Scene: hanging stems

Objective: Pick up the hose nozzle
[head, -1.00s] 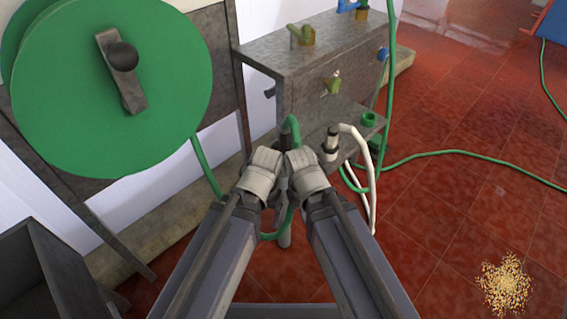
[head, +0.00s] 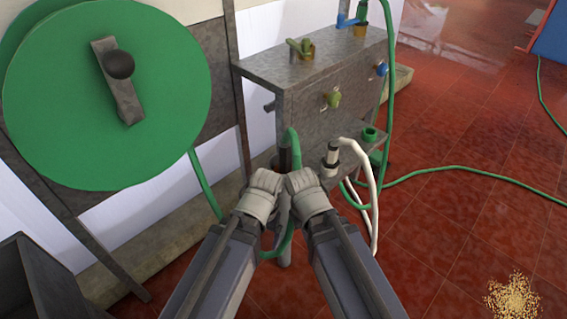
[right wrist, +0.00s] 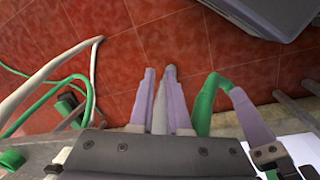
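In the head view a dark upright fitting (head: 284,157), which looks like the hose nozzle, stands at the shelf's edge with a green hose (head: 293,143) looping from its top.
A second fitting with a white hose (head: 332,153) stands close on the right. The grey metal stand (head: 285,90) carries several taps. A green reel (head: 60,120) fills the left. Red tiled floor (head: 455,215) is open on the right, with a grainy pile (head: 512,298).

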